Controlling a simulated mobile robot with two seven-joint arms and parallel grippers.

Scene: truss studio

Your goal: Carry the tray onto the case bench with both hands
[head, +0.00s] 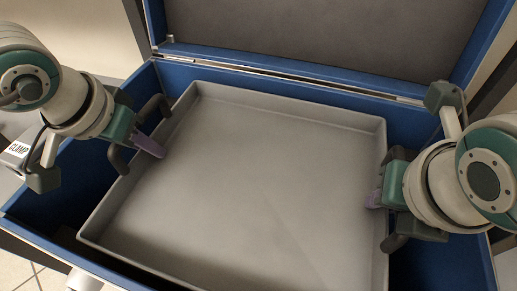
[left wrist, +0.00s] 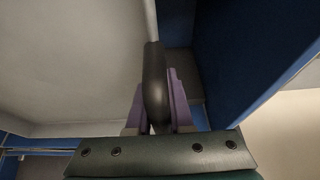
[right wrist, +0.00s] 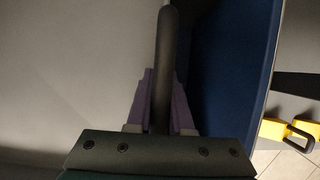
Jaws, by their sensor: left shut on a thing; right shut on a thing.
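The tray (head: 250,180) is a grey, shallow, empty box with a dark handle on each side. It sits within the walls of an open blue case (head: 130,262), turned a little to the case. My left gripper (head: 148,145) is shut on the tray's left handle (head: 152,108); the dark bar stands between its purple fingers in the left wrist view (left wrist: 153,85). My right gripper (head: 376,195) is shut on the right handle (head: 397,243), whose bar lies between the fingers in the right wrist view (right wrist: 164,70). Whether the tray touches the case floor cannot be told.
The case's lid (head: 330,35) stands open at the back. The blue walls are close around the tray, with gaps at the left and right. A yellow item with a dark handle (right wrist: 290,132) is on the tiled floor in the right wrist view.

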